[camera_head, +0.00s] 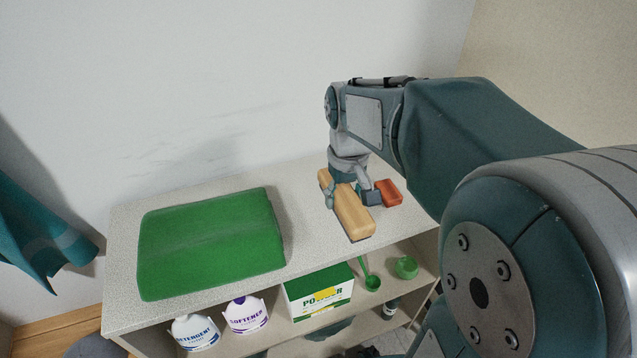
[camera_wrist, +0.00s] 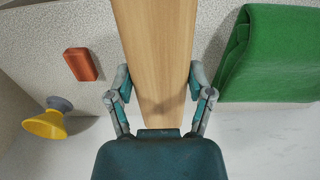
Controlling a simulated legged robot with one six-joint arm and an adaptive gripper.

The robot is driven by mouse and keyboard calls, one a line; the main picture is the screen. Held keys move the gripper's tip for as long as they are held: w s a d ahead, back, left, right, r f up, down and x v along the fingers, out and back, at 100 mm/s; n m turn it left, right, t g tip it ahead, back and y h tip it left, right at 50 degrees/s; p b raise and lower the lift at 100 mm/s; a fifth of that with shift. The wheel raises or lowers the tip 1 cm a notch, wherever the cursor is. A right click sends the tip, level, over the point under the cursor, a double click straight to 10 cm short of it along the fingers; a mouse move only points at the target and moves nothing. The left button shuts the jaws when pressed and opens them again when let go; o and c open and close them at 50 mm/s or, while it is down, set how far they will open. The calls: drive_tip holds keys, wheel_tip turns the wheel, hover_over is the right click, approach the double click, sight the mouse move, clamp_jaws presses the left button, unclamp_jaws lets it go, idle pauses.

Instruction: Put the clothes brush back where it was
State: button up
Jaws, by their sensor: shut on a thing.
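The clothes brush (camera_head: 352,212) is a long pale wooden block with a thin dark underside, at the right part of the shelf top (camera_head: 215,310). My gripper (camera_head: 346,192) is shut across the brush near its wall-side end. In the wrist view the fingers of my gripper (camera_wrist: 162,88) press on both long sides of the brush (camera_wrist: 155,40), which extends away from the palm. The brush lies level, on or just above the shelf top; I cannot tell whether it touches. Its underside is mostly hidden.
A folded green cloth (camera_head: 212,243) lies left of the brush. A small red block (camera_head: 391,192) lies right of it. A yellow cone-shaped thing with a grey end (camera_wrist: 45,122) shows near the wall. Bottles, a powder box (camera_head: 318,292) and green items stand below.

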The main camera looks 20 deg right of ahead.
drive_tip(key=w, duration=0.1)
drive_tip(key=w+f, duration=0.1)
drive_tip(key=w, duration=0.1)
drive_tip(key=w+d+f, duration=0.1)
drive_tip(key=w, duration=0.1)
drive_tip(key=shift+d+f, duration=0.1)
drive_tip(key=shift+f, duration=0.1)
drive_tip(key=w+f, duration=0.1)
drive_tip(key=f, duration=0.1)
drive_tip(key=w+f, duration=0.3)
drive_tip(key=w, duration=0.1)
drive_tip(key=shift+d+f, duration=0.4)
drive_tip(key=shift+f, duration=1.55)
drive_tip(key=shift+f, duration=0.15)
drive_tip(key=o, duration=1.1)
